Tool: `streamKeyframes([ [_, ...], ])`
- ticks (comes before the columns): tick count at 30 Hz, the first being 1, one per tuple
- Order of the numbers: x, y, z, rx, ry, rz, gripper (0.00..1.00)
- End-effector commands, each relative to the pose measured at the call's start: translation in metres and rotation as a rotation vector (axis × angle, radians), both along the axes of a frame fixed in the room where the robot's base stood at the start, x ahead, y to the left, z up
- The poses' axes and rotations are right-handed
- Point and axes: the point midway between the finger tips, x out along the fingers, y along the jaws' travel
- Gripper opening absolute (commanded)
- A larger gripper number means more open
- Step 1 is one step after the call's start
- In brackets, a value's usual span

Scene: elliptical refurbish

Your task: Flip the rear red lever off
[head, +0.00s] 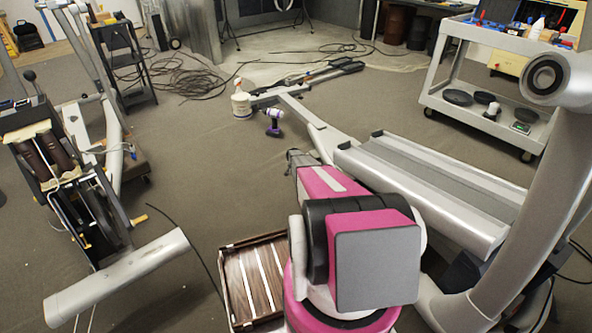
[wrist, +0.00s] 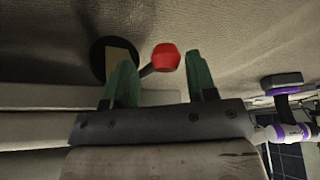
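The red lever's knob (wrist: 166,57) shows in the wrist view at upper centre. Its short dark stem runs down and left toward a round black plate with a pale beige patch (wrist: 118,58) on a pale, cloth-like surface. My gripper (wrist: 158,72) has its two green fingers spread wide, with nothing held. The knob appears in the gap between the fingertips, closer to the right one. Whether the fingers reach around it or stop short is hard to tell. The left finger overlaps part of the black plate. I cannot make out the lever in the head view.
In the head view, a long grey machine frame (head: 430,185) lies right of my arm. A wooden crate (head: 233,290) sits at lower centre-left. A grey cart (head: 487,88) is at upper right.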

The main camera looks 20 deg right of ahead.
Motion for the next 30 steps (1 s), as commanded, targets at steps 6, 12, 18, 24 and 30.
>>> streamKeyframes([
  [6,-0.002,0.005,0.000,0.003,0.003,0.001,0.52],
  [12,-0.006,0.009,0.009,0.003,0.004,0.001,0.52],
  [18,-0.015,0.015,0.034,0.003,0.004,0.001,0.52],
  [24,-0.024,0.024,0.070,0.002,0.002,0.000,0.52],
  [30,-0.030,0.030,0.095,0.001,0.001,0.000,0.52],
])
